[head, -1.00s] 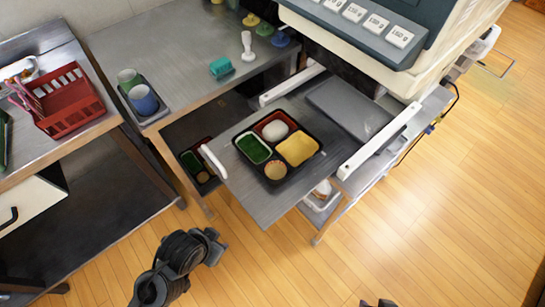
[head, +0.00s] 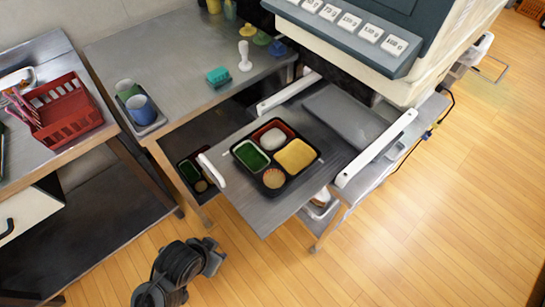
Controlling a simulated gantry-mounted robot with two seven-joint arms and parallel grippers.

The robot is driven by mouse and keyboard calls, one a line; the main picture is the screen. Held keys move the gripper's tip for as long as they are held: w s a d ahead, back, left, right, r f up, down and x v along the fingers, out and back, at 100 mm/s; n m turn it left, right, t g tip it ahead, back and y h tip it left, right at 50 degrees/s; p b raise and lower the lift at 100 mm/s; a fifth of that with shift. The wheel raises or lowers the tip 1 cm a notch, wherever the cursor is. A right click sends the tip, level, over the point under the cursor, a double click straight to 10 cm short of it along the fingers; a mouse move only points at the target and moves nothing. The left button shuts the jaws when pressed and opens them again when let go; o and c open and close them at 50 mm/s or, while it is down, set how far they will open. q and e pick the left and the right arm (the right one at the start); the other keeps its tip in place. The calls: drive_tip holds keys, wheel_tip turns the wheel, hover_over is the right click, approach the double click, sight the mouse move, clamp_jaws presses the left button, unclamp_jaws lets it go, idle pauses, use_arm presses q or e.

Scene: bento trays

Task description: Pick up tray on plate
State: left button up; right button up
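A black bento tray (head: 299,178) lies flat on a grey metal plate (head: 262,214) in the middle of the head view. Its compartments hold a white rounded item on red, a green filling, a yellow filling and a small round tan item. My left gripper (head: 208,256) is at the lower left, in front of the plate and apart from the tray. It is dark and its fingers cannot be made out. My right gripper is out of view.
White rails flank the plate, with a large machine (head: 370,35) behind it. A second tray (head: 190,170) sits on a lower shelf at the left. Cups, a teal block (head: 218,76) and a red basket (head: 65,118) stand on the left tables. Open floor lies in front.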

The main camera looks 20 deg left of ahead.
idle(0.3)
use_arm(q)
drive_tip(key=o, duration=1.1)
